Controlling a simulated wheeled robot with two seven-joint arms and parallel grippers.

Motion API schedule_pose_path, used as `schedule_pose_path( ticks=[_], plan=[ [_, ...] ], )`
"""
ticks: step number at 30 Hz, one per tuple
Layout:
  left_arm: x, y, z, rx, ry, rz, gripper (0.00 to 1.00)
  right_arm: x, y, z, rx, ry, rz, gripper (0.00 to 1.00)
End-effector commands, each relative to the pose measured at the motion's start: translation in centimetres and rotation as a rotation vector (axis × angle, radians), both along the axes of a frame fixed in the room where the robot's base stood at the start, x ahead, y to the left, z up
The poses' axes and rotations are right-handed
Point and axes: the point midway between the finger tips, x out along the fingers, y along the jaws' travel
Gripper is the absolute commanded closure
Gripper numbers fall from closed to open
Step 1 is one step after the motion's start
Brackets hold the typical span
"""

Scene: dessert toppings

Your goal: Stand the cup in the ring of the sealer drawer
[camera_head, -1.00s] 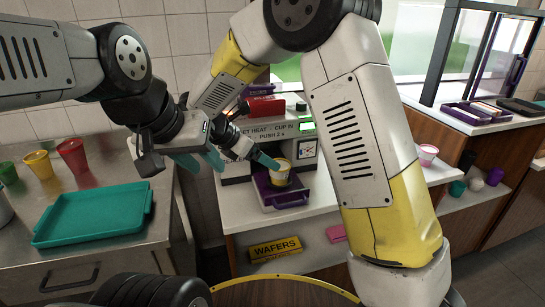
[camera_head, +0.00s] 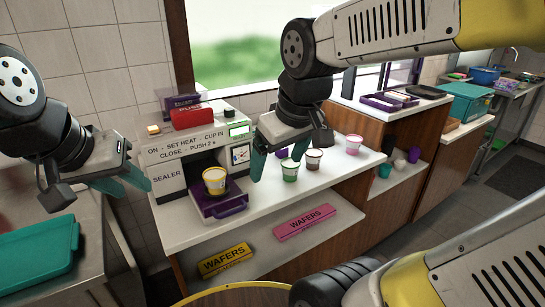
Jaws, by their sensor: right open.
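The yellow cup (camera_head: 215,181) stands upright in the pulled-out purple drawer (camera_head: 232,203) of the sealer (camera_head: 163,182). The drawer's ring is hidden by the cup, so I cannot tell how deep the cup sits in it. My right gripper (camera_head: 277,166) is open and empty, up and to the right of the cup, clear of it. My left gripper (camera_head: 96,196) is open and empty, left of the sealer, over the side of the steel counter.
Green (camera_head: 290,170) and brown (camera_head: 313,159) cups stand right of the sealer, near my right gripper. A pink cup (camera_head: 354,143) is further right. Wafer boxes (camera_head: 224,260) (camera_head: 304,223) lie on the shelf below. A teal tray (camera_head: 38,262) rests at left.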

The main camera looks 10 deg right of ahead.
Motion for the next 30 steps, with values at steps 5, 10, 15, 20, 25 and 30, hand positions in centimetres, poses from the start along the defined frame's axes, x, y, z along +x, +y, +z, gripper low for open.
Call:
schedule_pose_path(
  ticks=[5,10,15,20,25,30],
  plan=[
    [0.0,0.0,0.0,0.000,0.000,0.000,0.64,-2.4,-0.7,0.8,0.197,-0.076,-0.236,0.14],
    [0.0,0.0,0.0,0.000,0.000,0.000,0.64,-2.9,-0.7,0.9,0.258,-0.094,-0.304,0.14],
    [0.0,0.0,0.0,0.000,0.000,0.000,0.64,-2.9,-0.7,0.9,0.258,-0.094,-0.303,0.14],
    [0.0,0.0,0.0,0.000,0.000,0.000,0.64,-2.9,-0.7,1.0,0.258,-0.094,-0.301,0.14],
    [0.0,0.0,0.0,0.000,0.000,0.000,0.64,-2.9,-0.7,1.0,0.256,-0.094,-0.300,0.14],
    [0.0,0.0,0.0,0.000,0.000,0.000,0.64,-2.9,-0.7,1.0,0.256,-0.094,-0.300,0.14]
  ],
)
